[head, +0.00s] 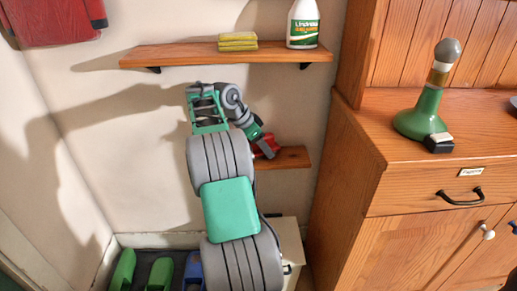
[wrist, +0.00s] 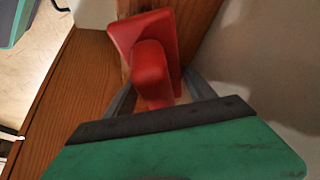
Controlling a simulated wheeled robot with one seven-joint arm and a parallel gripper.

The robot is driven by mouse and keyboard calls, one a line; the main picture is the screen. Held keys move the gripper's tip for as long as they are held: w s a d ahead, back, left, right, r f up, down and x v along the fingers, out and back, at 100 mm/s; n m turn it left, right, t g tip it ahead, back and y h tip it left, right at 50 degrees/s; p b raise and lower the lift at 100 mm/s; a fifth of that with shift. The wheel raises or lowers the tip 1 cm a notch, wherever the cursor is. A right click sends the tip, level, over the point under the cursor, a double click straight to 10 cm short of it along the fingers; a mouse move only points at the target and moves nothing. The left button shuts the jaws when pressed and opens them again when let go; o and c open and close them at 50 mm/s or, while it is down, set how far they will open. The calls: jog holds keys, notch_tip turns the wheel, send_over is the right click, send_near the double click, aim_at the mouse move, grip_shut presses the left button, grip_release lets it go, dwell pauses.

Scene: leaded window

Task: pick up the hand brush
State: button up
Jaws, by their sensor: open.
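A red object, which I take to be the hand brush (head: 268,146), is at the lower wooden shelf. In the wrist view the red brush (wrist: 150,65) shows a broad block with a rounded part on top; I see no bristles. My gripper (head: 260,146) is right at it, partly covering it in the head view. In the wrist view my gripper (wrist: 160,92) is open, with one grey finger on each side of the brush's near end. The fingertips are partly hidden, and I cannot tell whether they touch it.
The lower shelf (head: 294,158) ends near a wooden cabinet (head: 348,175). A green flask-like item (head: 424,112) and a small dark block (head: 438,146) stand on the cabinet.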

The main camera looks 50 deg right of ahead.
jog(key=c, duration=1.2)
jog(key=shift+c, duration=0.2)
jog(key=shift+r, duration=0.15)
notch_tip(320, 180, up, 5)
jog(key=p, duration=0.3)
jog(key=shift+a+f+p, duration=0.1)
jog(key=shift+f+p, duration=0.1)
jog(key=shift+p, duration=0.2)
jog(key=w+a+p, duration=0.1)
jog(key=w+a, duration=0.3)
jog(key=a, duration=0.4)
jog(key=w+a+p, duration=0.1)
jog(key=w+a, duration=0.3)
jog(key=a, duration=0.4)
jog(key=shift+f+p, duration=0.4)
jog(key=shift+f, duration=0.05)
